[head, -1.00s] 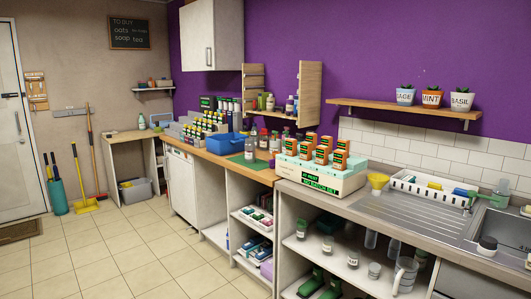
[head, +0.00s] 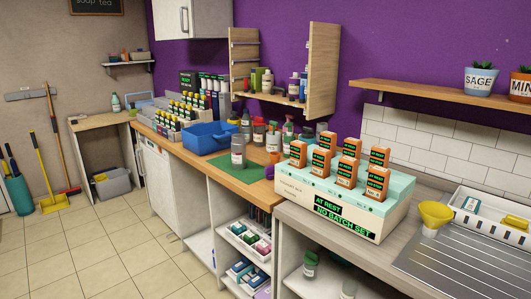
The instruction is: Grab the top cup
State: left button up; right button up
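I cannot make out a stack of cups, or which thing is the top cup. A yellow funnel-shaped thing (head: 435,214) stands on the counter at the right, left of the white dish rack (head: 462,200). A jar with a green lid (head: 310,263) stands on the shelf under the counter, and part of another jar (head: 348,289) shows at the bottom edge. Neither of my grippers is in view.
A pale box reading "AT REST" (head: 318,203) carries several orange blocks. Left of it are a grey jar (head: 238,153), a green mat (head: 247,171) and a blue bin (head: 209,138). Potted plants (head: 481,80) stand on the wall shelf (head: 430,92).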

aim_at(274, 157)
jog(key=i, duration=0.15)
jog(key=z, duration=0.35)
jog(key=i+j+z, duration=0.1)
jog(key=j+z, duration=0.45)
jog(key=z, duration=0.15)
jog(key=j+z, duration=0.5)
jog(key=j, duration=0.35)
jog(key=k+j+z, duration=0.1)
jog(key=j, duration=0.4)
jog(key=j+z, duration=0.15)
jog(key=j, duration=0.35)
jog(key=k+j+z, duration=0.1)
jog(key=j, duration=0.4)
jog(key=k+j, duration=0.1)
jog(key=j, duration=0.3)
jog(key=k+j, duration=0.1)
jog(key=j, duration=0.3)
jog(key=k+j, duration=0.1)
jog(key=j, duration=0.3)
